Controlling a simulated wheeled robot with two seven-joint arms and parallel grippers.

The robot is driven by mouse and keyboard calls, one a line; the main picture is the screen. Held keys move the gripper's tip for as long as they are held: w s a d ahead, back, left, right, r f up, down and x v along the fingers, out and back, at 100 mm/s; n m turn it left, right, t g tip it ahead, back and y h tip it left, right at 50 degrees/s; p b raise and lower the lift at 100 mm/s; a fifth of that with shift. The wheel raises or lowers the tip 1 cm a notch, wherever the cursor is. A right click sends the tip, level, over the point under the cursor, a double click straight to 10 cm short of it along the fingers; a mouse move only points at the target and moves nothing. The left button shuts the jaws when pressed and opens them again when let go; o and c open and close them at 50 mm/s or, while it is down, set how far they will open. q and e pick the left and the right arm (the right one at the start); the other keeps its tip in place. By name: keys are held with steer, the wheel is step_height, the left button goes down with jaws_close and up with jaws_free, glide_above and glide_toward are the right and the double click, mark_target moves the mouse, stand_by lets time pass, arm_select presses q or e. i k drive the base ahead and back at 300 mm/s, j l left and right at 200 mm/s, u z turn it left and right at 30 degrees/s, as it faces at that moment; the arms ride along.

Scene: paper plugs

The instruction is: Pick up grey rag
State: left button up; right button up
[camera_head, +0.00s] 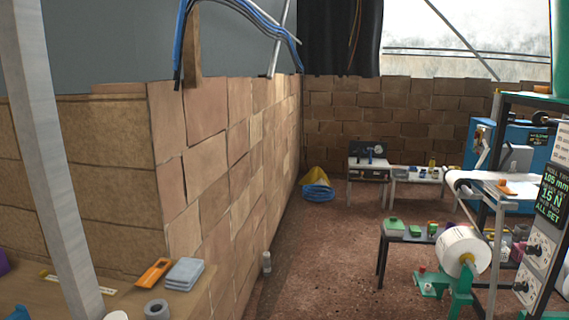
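A folded grey rag (184,273) lies in a small stack on the wooden bench (190,303) at the lower left, near the brick wall's corner. An orange tool (154,272) lies just left of the rag. A grey ring-shaped roll (158,310) is on the bench in front of it. Neither of my grippers shows in the head view.
A pale upright post (48,160) stands left of the rag. A brick wall (205,160) rises behind the bench. A low table (405,237), a large white roll (460,250) on a green stand and a machine panel (545,215) stand at the right. The floor (325,265) between is mostly clear.

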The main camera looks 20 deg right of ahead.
mark_target(184, 275)
steer(key=z, duration=1.8)
steer(key=u, duration=1.8)
steer(key=i+l, duration=0.15)
steer(key=l, duration=0.3)
steer(key=i+l+u, duration=0.15)
steer(key=l, duration=0.25)
steer(key=i+l, duration=0.1)
steer(key=l, duration=0.35)
steer(key=i+l+u, duration=0.15)
steer(key=l, duration=0.7)
